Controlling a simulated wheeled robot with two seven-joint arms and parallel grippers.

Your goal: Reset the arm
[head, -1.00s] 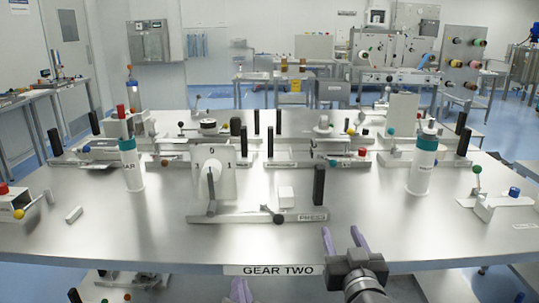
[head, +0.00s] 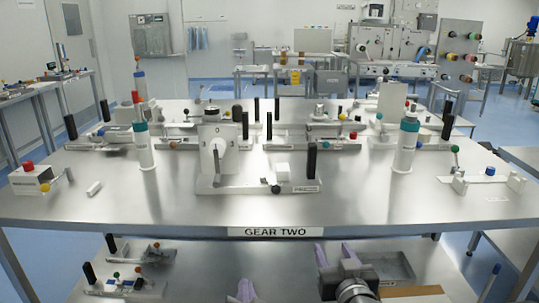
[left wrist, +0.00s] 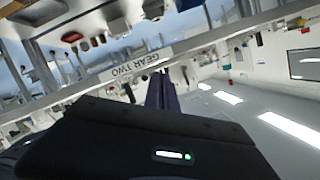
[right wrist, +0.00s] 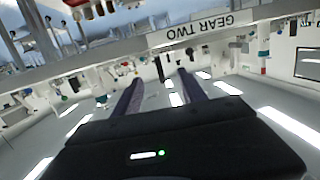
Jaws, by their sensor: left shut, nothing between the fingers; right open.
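My left gripper (head: 243,291) shows at the bottom edge of the head view, its purple fingers in front of the table. In the left wrist view its fingers (left wrist: 161,90) are pressed together with nothing between them. My right gripper (head: 334,254) is to its right, below the GEAR TWO label (head: 276,232). In the right wrist view its two purple fingers (right wrist: 160,84) stand apart and empty. Both grippers are short of the steel table (head: 340,215) in the head view and hold nothing. Most of both arms is out of view.
A crank fixture with a white plate (head: 217,150) stands near the table's front middle. White bottles with teal tops stand left (head: 145,150) and right (head: 405,150). A red-button box (head: 30,178) is at the left. A lower shelf (head: 200,270) carries a lever fixture (head: 125,283).

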